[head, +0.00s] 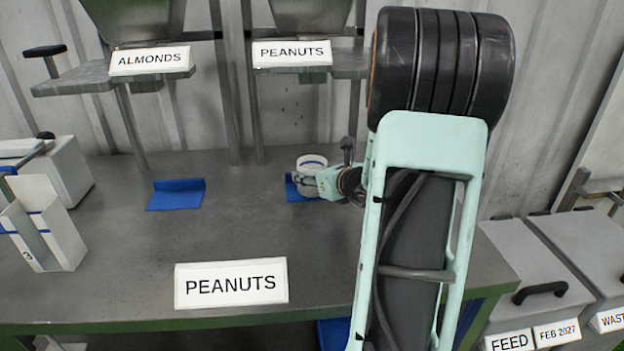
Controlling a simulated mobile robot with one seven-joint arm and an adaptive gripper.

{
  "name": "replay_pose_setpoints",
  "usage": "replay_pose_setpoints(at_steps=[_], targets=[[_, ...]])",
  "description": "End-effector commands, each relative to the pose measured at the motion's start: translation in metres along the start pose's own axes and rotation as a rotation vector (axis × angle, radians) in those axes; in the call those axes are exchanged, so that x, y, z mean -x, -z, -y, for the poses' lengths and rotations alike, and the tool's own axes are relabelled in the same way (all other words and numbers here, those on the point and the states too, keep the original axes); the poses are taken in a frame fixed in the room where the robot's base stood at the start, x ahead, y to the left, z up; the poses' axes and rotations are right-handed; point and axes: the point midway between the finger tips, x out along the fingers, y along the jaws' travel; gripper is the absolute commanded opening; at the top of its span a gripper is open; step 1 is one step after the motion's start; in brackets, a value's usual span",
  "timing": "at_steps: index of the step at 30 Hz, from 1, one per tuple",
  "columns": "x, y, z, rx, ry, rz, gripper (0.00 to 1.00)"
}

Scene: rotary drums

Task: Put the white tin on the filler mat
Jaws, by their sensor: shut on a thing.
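The white tin (310,162) is a small, round, open-topped can at the back of the bench, below the right dispenser. My gripper (318,184) comes in from the right and is shut on it. A blue mat (292,191) shows beneath and beside the tin, partly hidden by the tin and my gripper. The tin looks upright; I cannot tell whether it rests on this mat or is just above it. A second blue mat (176,195) lies empty to the left, below the ALMONDS dispenser.
Signs read ALMONDS (150,60) and PEANUTS (292,53) on the dispensers; another PEANUTS sign (231,284) stands at the bench front. A white scoop-like bin (45,235) and grey box (62,170) are left. The bench middle is clear.

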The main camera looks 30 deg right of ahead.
Motion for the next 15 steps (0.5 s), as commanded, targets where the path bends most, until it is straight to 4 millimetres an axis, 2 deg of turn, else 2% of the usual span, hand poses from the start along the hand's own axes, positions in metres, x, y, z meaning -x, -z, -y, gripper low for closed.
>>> replay_pose_setpoints(at_steps=[9,10,15], targets=[[-0.001,0.0024,-0.0001,0.001,0.0,0.001,0.23],[-0.0009,0.0024,-0.0001,0.001,0.0,0.0,0.49],[-0.0004,0.0013,0.0,0.001,0.0,0.0,0.66]])
